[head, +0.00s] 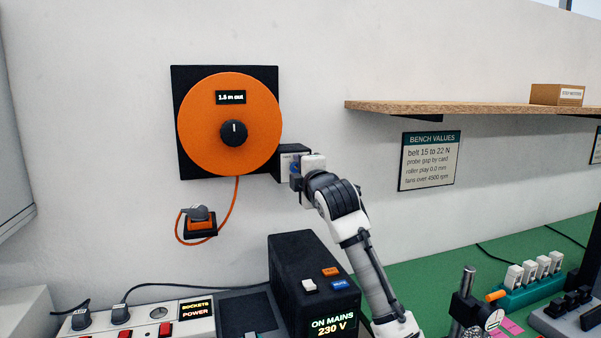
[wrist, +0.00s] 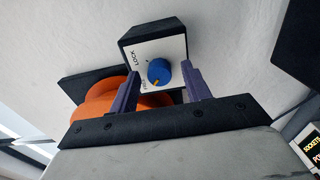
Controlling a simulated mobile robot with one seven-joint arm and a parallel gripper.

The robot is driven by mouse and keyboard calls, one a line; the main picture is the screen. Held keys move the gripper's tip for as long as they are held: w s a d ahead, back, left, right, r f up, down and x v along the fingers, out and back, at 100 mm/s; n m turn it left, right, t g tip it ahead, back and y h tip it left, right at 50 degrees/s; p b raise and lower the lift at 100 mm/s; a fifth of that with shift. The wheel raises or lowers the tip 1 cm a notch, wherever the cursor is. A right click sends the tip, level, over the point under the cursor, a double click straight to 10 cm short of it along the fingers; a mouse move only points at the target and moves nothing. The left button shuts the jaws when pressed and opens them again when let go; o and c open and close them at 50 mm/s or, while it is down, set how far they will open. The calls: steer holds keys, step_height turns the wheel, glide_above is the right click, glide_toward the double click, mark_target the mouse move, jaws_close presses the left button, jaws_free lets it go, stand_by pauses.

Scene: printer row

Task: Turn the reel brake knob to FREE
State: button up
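The reel brake knob (wrist: 160,71) is a round blue knob with a yellow pointer on the white face of a black box (wrist: 150,31). The pointer aims to the lower left in the wrist view. My gripper (wrist: 158,80) is open, with one purple finger on each side of the knob. I cannot tell whether either finger touches it. In the head view the box (head: 296,149) sits at the lower right of the orange reel (head: 215,115), and my gripper (head: 297,180) is in front of it.
A wooden shelf (head: 430,106) is on the wall to the right, above a sign (head: 429,160). A black mains unit (head: 310,265) and a socket strip (head: 145,319) stand below. The wall between reel and shelf is clear.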

steer(key=shift+s, duration=0.1)
steer(key=b+v, duration=0.4)
steer(key=v, duration=0.9)
steer(key=shift+s+b, duration=0.25)
steer(key=shift+b, duration=0.05)
steer(key=shift+d+r, duration=0.1)
steer(key=shift+d, duration=0.05)
